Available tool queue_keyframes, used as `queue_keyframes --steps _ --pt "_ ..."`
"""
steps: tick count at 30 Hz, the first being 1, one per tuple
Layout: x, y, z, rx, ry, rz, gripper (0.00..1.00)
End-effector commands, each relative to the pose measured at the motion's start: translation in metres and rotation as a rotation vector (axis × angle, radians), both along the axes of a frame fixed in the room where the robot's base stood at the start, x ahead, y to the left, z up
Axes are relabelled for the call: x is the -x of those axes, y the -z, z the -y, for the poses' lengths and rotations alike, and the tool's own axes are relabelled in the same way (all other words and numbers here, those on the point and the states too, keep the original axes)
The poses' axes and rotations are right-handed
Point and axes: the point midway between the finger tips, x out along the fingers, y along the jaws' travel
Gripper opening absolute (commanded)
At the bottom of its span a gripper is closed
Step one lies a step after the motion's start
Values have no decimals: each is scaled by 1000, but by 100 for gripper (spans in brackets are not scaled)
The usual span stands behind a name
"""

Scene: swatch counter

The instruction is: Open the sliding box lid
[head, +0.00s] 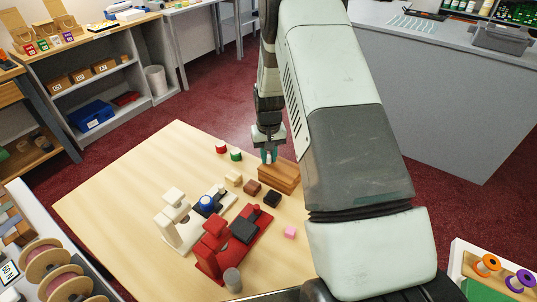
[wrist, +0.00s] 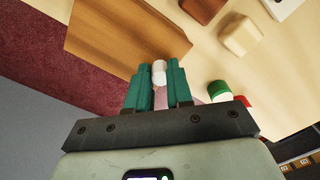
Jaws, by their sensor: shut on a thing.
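The brown wooden sliding box (head: 284,180) sits near the far right edge of the table, with a flat wooden lid (wrist: 125,35) on top. My gripper (head: 268,157) points down at the far left end of the box. In the wrist view my teal fingers (wrist: 157,74) are shut on a small white knob (wrist: 159,66) beside the lid's near edge. How the knob joins the lid is hidden by the fingers. I cannot tell whether the lid stands open at all.
Green and red spools (head: 235,155) stand left of the box. Several small blocks (head: 252,187) lie just in front of it. Red (head: 232,240) and cream (head: 178,218) devices stand farther forward. The table's left part (head: 130,195) is clear.

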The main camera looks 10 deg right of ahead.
Motion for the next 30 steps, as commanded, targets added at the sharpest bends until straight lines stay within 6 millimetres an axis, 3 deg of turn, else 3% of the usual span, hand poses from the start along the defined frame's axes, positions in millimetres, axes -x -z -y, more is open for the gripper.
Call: queue_keyframes --steps 6,18,29,30 --pt "7 -1 8 0 3 0 0" --pt "70 -1 71 0 3 0 0" --pt "75 -1 75 0 0 3 0" --pt "75 -1 75 0 0 3 22"
